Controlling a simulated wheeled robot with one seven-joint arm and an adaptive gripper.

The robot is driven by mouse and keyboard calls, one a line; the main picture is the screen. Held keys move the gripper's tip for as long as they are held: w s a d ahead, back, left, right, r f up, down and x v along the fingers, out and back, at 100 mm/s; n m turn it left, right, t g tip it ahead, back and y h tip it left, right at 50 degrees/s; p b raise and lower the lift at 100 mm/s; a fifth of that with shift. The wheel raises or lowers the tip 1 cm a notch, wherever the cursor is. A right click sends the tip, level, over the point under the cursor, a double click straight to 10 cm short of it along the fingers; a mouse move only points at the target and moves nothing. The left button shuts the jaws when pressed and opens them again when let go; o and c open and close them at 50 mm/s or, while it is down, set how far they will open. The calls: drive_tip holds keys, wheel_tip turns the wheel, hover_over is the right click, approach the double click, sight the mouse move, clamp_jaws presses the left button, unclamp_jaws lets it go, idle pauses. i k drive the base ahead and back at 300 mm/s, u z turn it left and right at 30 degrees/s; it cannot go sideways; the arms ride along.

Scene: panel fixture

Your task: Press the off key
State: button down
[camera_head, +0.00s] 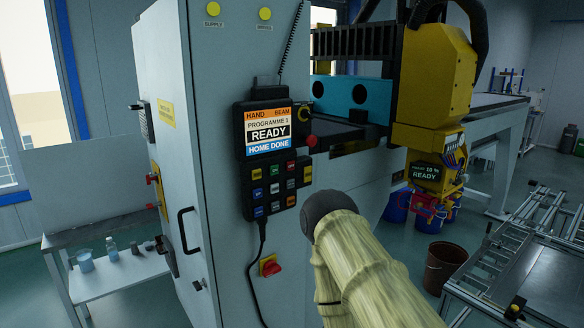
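A black hand pendant (275,160) hangs on the front of a grey cabinet. Its screen (268,132) reads HAND, BEAM, PROGRAMME 1, READY and HOME DONE. Below the screen is a keypad (265,181) with rows of small coloured keys, among them a red key (290,166) and a green one. The key labels are too small to read, so I cannot tell which is the off key. My pale yellow arm rises from the bottom right and ends in view at a dark rounded part, right of and below the keypad. I see no gripper fingers.
A red button (311,141) sits at the pendant's right edge. A red rotary switch (270,266) is lower on the cabinet (222,200). A black cable hangs below the pendant. A yellow machine head (435,80) stands to the right, and a low bench (125,275) to the left.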

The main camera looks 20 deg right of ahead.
sight(290, 165)
drive_tip(key=u, duration=2.2)
drive_tip(key=k, duration=1.3)
drive_tip(key=z, duration=1.6)
drive_tip(key=i, duration=0.5)
